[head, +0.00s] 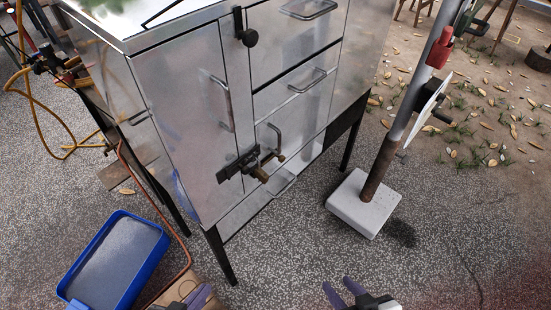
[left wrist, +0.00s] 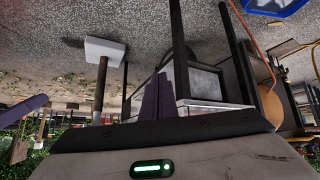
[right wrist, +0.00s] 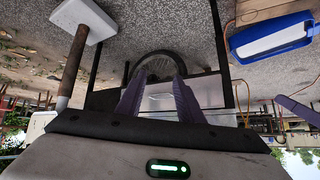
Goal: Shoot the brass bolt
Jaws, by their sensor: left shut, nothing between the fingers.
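The brass bolt (head: 259,173) sits low on the front of a metal cabinet (head: 183,120), at the edge of the narrow door, beside a dark plate (head: 237,164). Whether it is shot or drawn is too small to tell. My left gripper (head: 201,294) is at the bottom edge of the head view, below the bolt and apart from it. Its purple fingers are together and empty in the left wrist view (left wrist: 157,98). My right gripper (head: 344,288) is at the bottom, right of and below the bolt. Its fingers stand apart and empty in the right wrist view (right wrist: 158,98).
A blue tray (head: 155,222) lies on the ground at the lower left, with a copper pipe (head: 185,245) beside it. A pole on a white block base (head: 350,212) stands at the right. Dark cabinet legs (head: 220,256) reach the ground.

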